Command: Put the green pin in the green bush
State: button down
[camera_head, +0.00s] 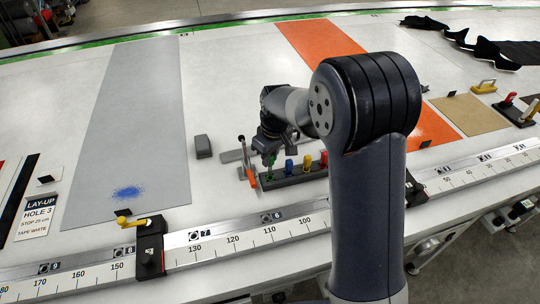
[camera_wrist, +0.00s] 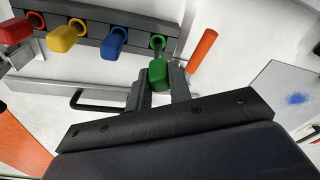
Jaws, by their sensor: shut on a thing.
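My gripper (camera_wrist: 158,84) is shut on the green pin (camera_wrist: 157,72), with one finger on each side of its handle. The green bush (camera_wrist: 157,41) is a ring at one end of the dark block (camera_wrist: 90,28), just beyond the pin in the wrist view. In the head view my gripper (camera_head: 268,156) is above the left end of the block, with the green pin (camera_head: 270,161) over the green bush (camera_head: 269,177). The pin's lower end is hidden, so I cannot tell whether it has entered the bush.
Blue (camera_wrist: 114,43), yellow (camera_wrist: 63,38) and red (camera_wrist: 15,31) pins stand in the same block. An orange-handled tool (camera_wrist: 202,50) lies close beside the green end. A ruled rail (camera_head: 235,244) runs in front. The grey sheet (camera_head: 130,130) at left is mostly clear.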

jog(key=shift+f+b, duration=1.55)
jog(key=shift+f, duration=0.5)
jog(key=c, duration=1.2)
grip_release()
notch_tip(320, 180, up, 11)
jog(key=s+d+b, duration=0.1)
jog(key=shift+f, duration=0.2)
jog(key=f, duration=0.7)
jog(key=w+a+f+p, duration=0.1)
jog(key=f, duration=0.2)
jog(key=shift+f, duration=0.2)
jog(key=shift+r+p, duration=0.5)
jog(key=shift+r, duration=0.05)
